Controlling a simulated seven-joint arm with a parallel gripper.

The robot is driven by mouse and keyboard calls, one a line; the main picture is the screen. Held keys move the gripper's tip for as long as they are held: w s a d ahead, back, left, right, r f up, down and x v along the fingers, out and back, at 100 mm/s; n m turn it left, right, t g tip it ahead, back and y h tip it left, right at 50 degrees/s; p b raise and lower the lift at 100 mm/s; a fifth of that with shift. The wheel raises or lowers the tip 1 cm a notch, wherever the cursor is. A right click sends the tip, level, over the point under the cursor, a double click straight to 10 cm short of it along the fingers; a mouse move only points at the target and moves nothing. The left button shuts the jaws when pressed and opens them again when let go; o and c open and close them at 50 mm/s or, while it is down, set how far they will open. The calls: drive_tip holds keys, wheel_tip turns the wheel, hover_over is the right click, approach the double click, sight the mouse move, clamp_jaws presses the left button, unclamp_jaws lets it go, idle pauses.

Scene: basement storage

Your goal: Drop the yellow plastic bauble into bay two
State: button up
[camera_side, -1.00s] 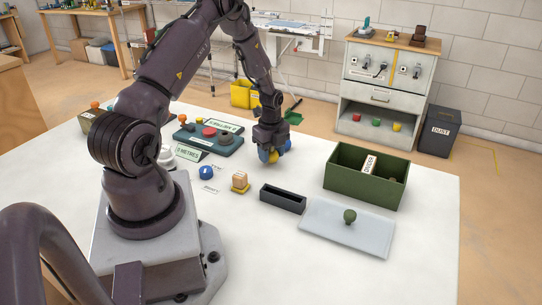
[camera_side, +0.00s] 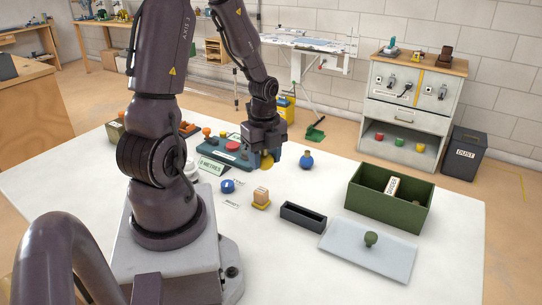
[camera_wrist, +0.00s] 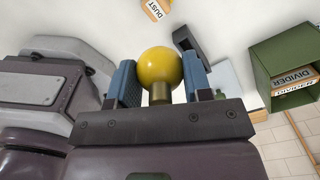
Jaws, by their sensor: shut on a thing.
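The yellow bauble (camera_wrist: 160,67) is a round ball with a dull brass neck. My gripper (camera_wrist: 160,80) is shut on it, with one blue finger pad on each side. In the side view my gripper (camera_side: 266,158) points down with the yellow bauble (camera_side: 267,162) at its tips, over the white table near the control panel. The green box (camera_side: 372,212) stands to the right, with a divider labelled DIVIDER (camera_wrist: 293,78) in it. The box (camera_wrist: 258,77) also shows at the right of the wrist view. Its floor is mostly hidden, and I see no bay numbers.
A blue bauble (camera_side: 306,160) stands right of my gripper. The control panel (camera_side: 225,151) is close on the left.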

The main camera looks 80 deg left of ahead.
drive_tip(key=shift+d, duration=0.1)
drive_tip(key=shift+w+d+f, duration=0.1)
drive_tip(key=shift+w+d, duration=0.1)
drive_tip(key=shift+d, duration=0.05)
drive_tip(key=w+d, duration=0.3)
drive_tip(key=w, duration=1.1)
drive_tip(key=w+d, duration=0.2)
drive_tip(key=w, duration=1.1)
drive_tip(key=shift+w+d+f, duration=0.1)
drive_tip(key=shift+f, duration=2.55)
